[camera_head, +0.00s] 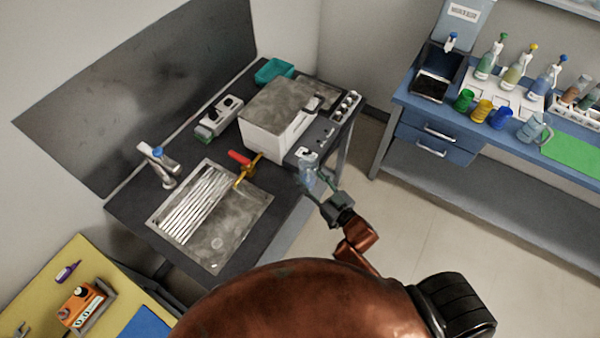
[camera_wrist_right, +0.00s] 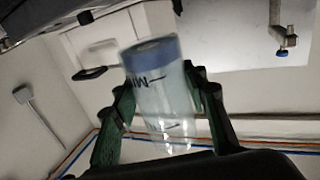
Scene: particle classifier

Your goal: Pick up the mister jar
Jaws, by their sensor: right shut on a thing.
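The mister jar (camera_head: 307,167) is a clear, pale blue container. It is at the right front edge of the dark counter in the head view, above or beside the edge. In the right wrist view the jar (camera_wrist_right: 160,95) shows a blue band at its top end and dark lettering starting with "MI". My right gripper (camera_head: 316,182) is shut on it, with green fingers (camera_wrist_right: 162,90) on both sides of the jar. The jar looks slightly tilted in the wrist view. Whether it touches the counter is unclear. My left gripper is not in view.
The dark counter (camera_head: 135,205) holds a sink (camera_head: 225,235), a white box-shaped appliance (camera_head: 262,138), a grey device (camera_head: 218,115) and a red-yellow valve (camera_head: 245,170). A blue bench (camera_head: 415,110) with bottles and coloured cups stands right. Open floor lies between.

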